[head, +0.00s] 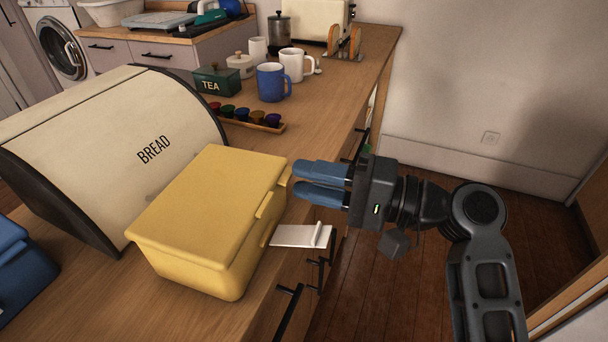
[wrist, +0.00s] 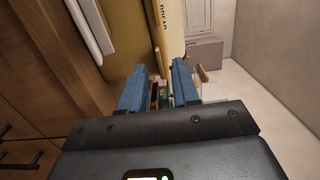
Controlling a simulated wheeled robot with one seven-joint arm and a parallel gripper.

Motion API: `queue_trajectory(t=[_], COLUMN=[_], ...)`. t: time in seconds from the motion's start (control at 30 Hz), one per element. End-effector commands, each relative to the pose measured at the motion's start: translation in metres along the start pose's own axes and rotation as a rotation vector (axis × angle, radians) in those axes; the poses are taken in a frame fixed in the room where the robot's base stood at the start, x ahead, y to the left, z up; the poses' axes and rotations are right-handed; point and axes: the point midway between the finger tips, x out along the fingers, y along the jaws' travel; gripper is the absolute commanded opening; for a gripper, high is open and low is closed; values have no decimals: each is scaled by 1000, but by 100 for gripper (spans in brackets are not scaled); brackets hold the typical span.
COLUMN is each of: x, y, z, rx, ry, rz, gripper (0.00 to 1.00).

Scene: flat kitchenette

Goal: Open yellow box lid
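The yellow box (head: 200,235) stands on the wooden counter with its lid (head: 215,190) shut. Two yellow tabs, a nearer tab (head: 267,204) and a farther tab (head: 286,176), stick out on its right side. My gripper (head: 296,179) is at the box's right side near the farther tab, with its blue fingers pointing left. Its fingers are apart with nothing between them. The wrist view shows part of the yellow box (wrist: 133,28) just beyond and left of the fingers. I cannot tell whether a finger touches the box.
A cream bread bin (head: 110,140) stands close behind and left of the box. A white flat piece (head: 296,236) lies at the counter edge below my gripper. A pod rack (head: 250,120), blue mug (head: 272,82) and green tea tin (head: 216,80) stand farther back. Open floor lies right.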

Motion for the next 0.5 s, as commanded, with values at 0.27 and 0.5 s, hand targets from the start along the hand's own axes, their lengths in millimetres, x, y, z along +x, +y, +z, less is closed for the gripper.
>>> queue_trajectory(t=[0.27,0.5], x=[14,14], y=[0,0], z=[0,0], rx=[0,0], ry=[0,0], rz=[0,0], gripper=[31,25])
